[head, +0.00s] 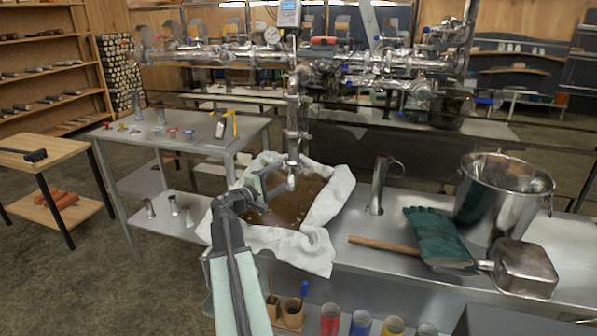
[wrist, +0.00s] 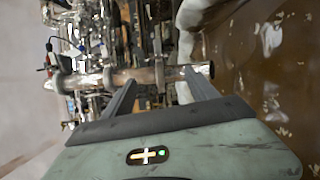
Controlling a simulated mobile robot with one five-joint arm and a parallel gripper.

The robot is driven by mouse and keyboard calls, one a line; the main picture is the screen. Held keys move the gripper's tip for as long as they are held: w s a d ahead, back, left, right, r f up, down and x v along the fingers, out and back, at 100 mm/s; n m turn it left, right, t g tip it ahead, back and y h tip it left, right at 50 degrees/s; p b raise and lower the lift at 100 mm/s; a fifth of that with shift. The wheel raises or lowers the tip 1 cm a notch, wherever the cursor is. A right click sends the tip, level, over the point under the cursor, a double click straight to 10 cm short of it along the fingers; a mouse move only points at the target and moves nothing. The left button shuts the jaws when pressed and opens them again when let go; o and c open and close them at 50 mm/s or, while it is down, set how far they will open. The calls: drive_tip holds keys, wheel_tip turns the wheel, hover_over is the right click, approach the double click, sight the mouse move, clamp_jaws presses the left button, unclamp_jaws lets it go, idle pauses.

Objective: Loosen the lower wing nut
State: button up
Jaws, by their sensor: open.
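A shiny vertical pipe (head: 293,115) with clamp joints hangs from the horizontal pipework and ends above a cloth-lined pan of brown liquid. A lower clamp joint (head: 292,134) shows on it, but I cannot clearly make out its wing nut. My gripper (head: 276,182) is beside the pipe's lower end, above the pan. In the wrist view my gripper (wrist: 160,88) is open and empty. The pipe (wrist: 135,76) runs across beyond the two fingertips, with its open end at the right finger. I cannot tell whether the fingers touch it.
The white cloth (head: 318,240) lines the pan below my gripper. A steel table (head: 190,148) with small parts is at left.

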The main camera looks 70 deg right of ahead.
sight(300, 168)
drive_tip(key=shift+g, duration=0.3)
drive_tip(key=x, duration=0.3)
drive_tip(key=s+x, duration=0.1)
drive_tip(key=x, duration=0.5)
drive_tip(key=shift+s, duration=0.35)
drive_tip(key=c, duration=1.3)
drive_tip(key=shift+n, duration=0.4)
drive_tip(key=shift+c, duration=0.2)
drive_tip(key=shift+n+b, duration=0.4)
drive_tip(key=shift+n, duration=0.7)
drive_tip(key=o, duration=1.3)
drive_tip(key=shift+o, duration=0.2)
drive_tip(key=shift+a, duration=0.1)
